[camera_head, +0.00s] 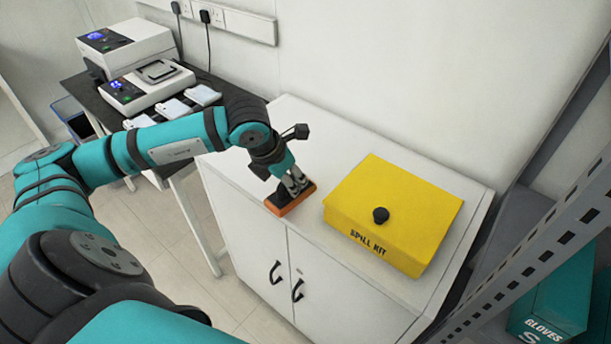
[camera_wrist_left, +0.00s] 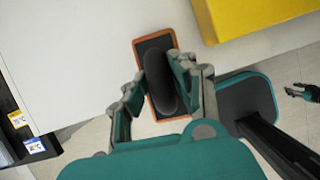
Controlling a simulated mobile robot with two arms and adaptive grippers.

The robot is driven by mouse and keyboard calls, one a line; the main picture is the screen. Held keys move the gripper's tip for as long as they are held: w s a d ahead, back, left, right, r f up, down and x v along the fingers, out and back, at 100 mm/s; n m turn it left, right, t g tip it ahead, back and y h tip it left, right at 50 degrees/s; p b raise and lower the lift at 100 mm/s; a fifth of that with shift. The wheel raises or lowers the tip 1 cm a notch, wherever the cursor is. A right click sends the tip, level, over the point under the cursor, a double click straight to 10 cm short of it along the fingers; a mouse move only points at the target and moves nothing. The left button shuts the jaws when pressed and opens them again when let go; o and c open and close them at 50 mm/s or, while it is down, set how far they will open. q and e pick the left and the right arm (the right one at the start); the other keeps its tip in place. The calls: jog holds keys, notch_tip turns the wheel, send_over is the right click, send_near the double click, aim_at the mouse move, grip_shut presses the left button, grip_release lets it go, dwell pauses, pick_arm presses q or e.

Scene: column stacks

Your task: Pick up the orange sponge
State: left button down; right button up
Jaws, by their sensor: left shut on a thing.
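The orange sponge (camera_head: 291,201) is a rectangular block with an orange rim, a dark top face and a dark rounded grip. It is at the front edge of the white cabinet's top in the head view, and shows in the wrist view (camera_wrist_left: 166,113) between the fingers. My left gripper (camera_head: 292,184) points down at it and is shut on its dark grip; in the wrist view the fingers (camera_wrist_left: 160,76) lie on either side. I cannot tell whether the sponge touches the cabinet top. A small dark and teal shape at the wrist view's right edge may be my right gripper (camera_wrist_left: 301,92).
A yellow spill kit box (camera_head: 392,211) with a black knob stands just right of the sponge on the white cabinet (camera_head: 345,155). A dark table (camera_head: 111,112) with lab devices is at the back left. A metal rack (camera_head: 545,240) with a teal gloves box stands at the right.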

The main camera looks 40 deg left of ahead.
aim_at(273, 206)
pick_arm(q)
jog(key=s+b, duration=0.1)
jog(key=s, duration=0.4)
jog(key=s+b, duration=0.1)
jog(key=s, duration=0.1)
jog(key=shift+s+a+r+b, duration=0.2)
jog(key=shift+a+r+b, duration=0.05)
jog(key=shift+a+b, duration=0.1)
jog(key=shift+s+r, duration=0.2)
jog(key=shift+s, duration=0.9)
